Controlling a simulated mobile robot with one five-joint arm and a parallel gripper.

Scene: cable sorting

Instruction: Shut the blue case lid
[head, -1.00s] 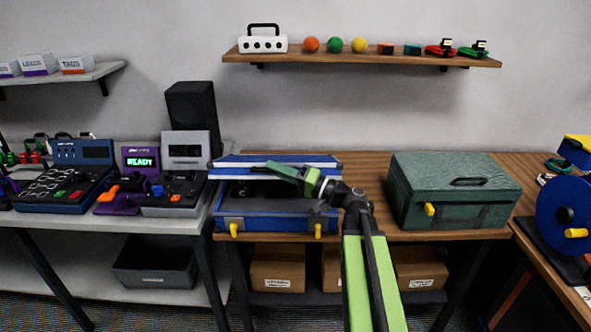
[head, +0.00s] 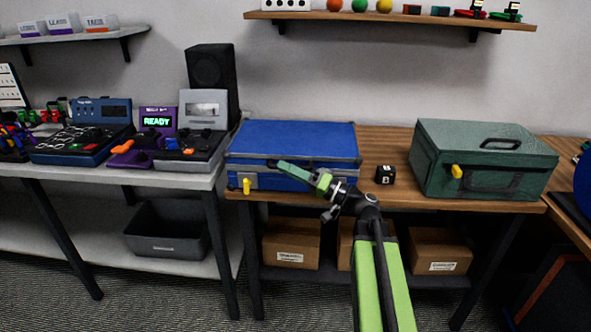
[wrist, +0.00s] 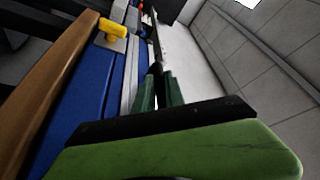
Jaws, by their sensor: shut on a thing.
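The blue case (head: 215,178) stands on the wooden table, and its blue lid (head: 300,138) lies down over the body with its broad top showing. I cannot tell whether a thin gap is left at the front edge. My gripper (head: 280,165) is at the lid's front edge, shut on the lid, its green fingers reaching leftward across the case front. A yellow latch (head: 247,186) hangs at the front left; my gripper and arm cover much of the front right. In the wrist view the fingers (wrist: 158,92) are close together beside the case's silver rim (wrist: 130,75), with the yellow latch (wrist: 112,28) beyond.
A small black cube (head: 385,175) stands right of the case, and a green case (head: 485,165) stands farther right. Grey and purple devices (head: 155,140) and a black speaker (head: 210,75) are to the left. Cardboard boxes (head: 290,245) are below. Bare tabletop lies behind the cube.

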